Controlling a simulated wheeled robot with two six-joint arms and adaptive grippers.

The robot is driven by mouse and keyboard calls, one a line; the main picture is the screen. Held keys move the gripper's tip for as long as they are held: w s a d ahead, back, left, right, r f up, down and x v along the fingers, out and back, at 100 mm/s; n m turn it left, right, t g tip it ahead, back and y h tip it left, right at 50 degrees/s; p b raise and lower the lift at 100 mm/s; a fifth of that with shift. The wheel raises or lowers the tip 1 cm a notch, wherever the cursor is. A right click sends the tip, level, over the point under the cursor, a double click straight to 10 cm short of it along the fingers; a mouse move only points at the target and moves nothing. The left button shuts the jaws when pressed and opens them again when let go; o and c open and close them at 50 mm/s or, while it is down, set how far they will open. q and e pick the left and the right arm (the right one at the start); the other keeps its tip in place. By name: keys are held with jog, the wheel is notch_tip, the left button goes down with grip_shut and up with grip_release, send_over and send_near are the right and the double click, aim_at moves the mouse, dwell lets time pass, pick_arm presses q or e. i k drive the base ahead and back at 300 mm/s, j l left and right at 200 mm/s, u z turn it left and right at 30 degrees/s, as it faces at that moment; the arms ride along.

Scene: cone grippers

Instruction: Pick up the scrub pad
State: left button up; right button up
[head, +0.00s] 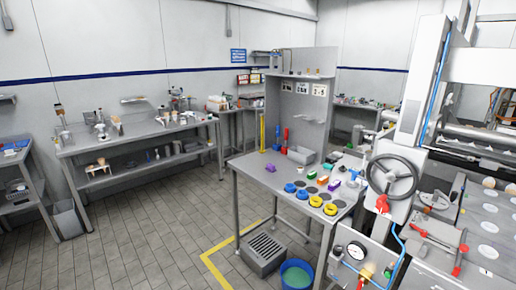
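I cannot tell for certain which thing is the scrub pad at this size. Small coloured blocks lie on the grey metal workbench (252,180) in the middle of the head view: a green block (311,174), an orange block (323,180) and a purple block (334,185). Another purple item (270,167) lies apart from them, further left on the bench. Neither of my grippers shows in the head view.
Blue round items (290,187) and yellow round items (330,210) line the bench's front right. A grey bin (301,155) stands at the back. A machine with a handwheel (391,176) stands close at right. A blue bucket (297,275) is on the floor.

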aim_at(271, 169)
jog(key=z, duration=1.95)
jog(key=j+u, duration=0.15)
jog(key=u, duration=1.65)
jog(key=i+j+z, duration=0.1)
jog(key=i+j, duration=0.6)
jog(key=i, duration=0.25)
jog(key=z, duration=0.05)
